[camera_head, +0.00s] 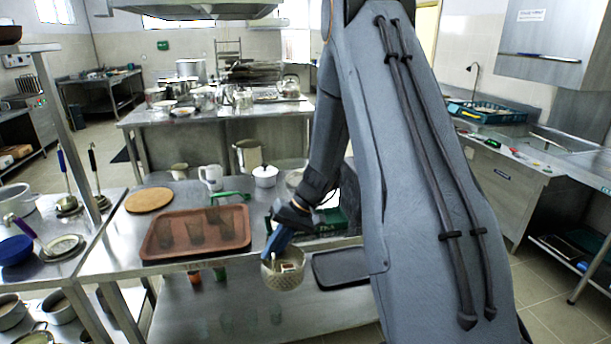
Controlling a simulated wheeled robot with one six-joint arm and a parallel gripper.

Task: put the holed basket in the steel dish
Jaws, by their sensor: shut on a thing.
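The holed basket (284,279) is a small, round, beige basket with a perforated wall. My gripper (283,263) reaches down into its opening and is shut on it. The basket is upright in front of the middle table's near edge, to the right of the brown tray. A round, shiny metal dish (294,178) shows at the back of that table, partly hidden by my arm. I cannot tell for sure whether it is the steel dish. My arm hides much of the table's right side.
The brown tray (197,233) holds several see-through glasses. A round wooden board (149,200), a white pitcher (210,177) and a white lidded pot (264,175) stand behind it. A dark tray (341,268) lies right of the basket. A green crate (327,222) is behind my gripper.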

